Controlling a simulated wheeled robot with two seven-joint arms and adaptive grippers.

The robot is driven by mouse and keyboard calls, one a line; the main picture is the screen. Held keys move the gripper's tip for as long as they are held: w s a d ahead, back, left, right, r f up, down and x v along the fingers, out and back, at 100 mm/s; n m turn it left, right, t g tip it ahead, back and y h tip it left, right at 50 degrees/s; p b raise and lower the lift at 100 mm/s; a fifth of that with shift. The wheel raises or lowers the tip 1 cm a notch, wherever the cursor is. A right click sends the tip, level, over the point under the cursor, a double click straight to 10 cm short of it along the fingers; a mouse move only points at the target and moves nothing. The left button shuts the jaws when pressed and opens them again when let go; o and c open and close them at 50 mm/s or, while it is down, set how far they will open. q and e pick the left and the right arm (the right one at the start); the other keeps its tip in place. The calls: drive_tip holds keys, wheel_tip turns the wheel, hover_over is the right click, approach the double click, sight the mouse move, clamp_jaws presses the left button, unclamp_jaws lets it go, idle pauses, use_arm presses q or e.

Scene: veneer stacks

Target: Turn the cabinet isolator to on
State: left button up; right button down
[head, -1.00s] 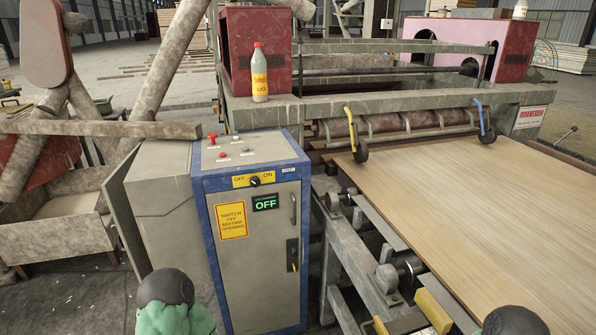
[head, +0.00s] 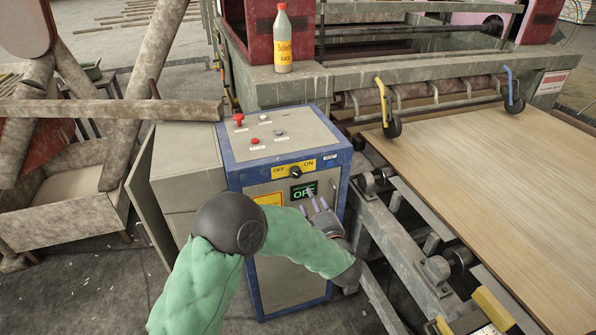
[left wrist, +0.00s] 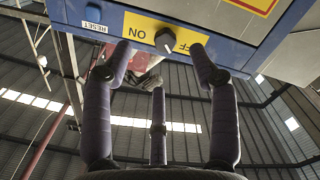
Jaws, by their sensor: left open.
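The grey cabinet (head: 285,230) with a blue frame stands in the middle of the head view. Its isolator is a black knob (head: 296,171) on a yellow OFF/ON plate (head: 280,174), with a display (head: 304,191) below reading OFF. In the left wrist view the knob (left wrist: 164,40) shows upside down, its pale mark on the OFF side. My left gripper (head: 318,203) is open and empty in front of the display, just below the knob, partly covering the display. In the left wrist view its fingers (left wrist: 161,55) are spread to either side of the knob, apparently without touching it.
A red button (head: 239,119) and smaller buttons sit on the cabinet top. A juice bottle (head: 283,38) stands on the machine behind. Rollers and a wood sheet (head: 480,180) lie to the right.

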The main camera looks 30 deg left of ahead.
sight(297, 174)
use_arm(q)
drive_tip(key=shift+n+g+y, duration=0.3)
drive_tip(key=shift+n+y, duration=0.3)
drive_tip(key=b+x, duration=0.1)
drive_tip(key=x, duration=0.2)
drive_tip(key=r+x, duration=0.1)
drive_tip(key=x, duration=0.2)
drive_tip(key=b+x, duration=0.1)
drive_tip(key=x, duration=0.2)
drive_tip(key=shift+s+a+r+b, duration=0.3)
drive_tip(key=shift+a+r, duration=0.1)
drive_tip(key=shift+x, duration=0.85)
drive_tip(key=shift+r, duration=0.15)
drive_tip(key=c, duration=1.1)
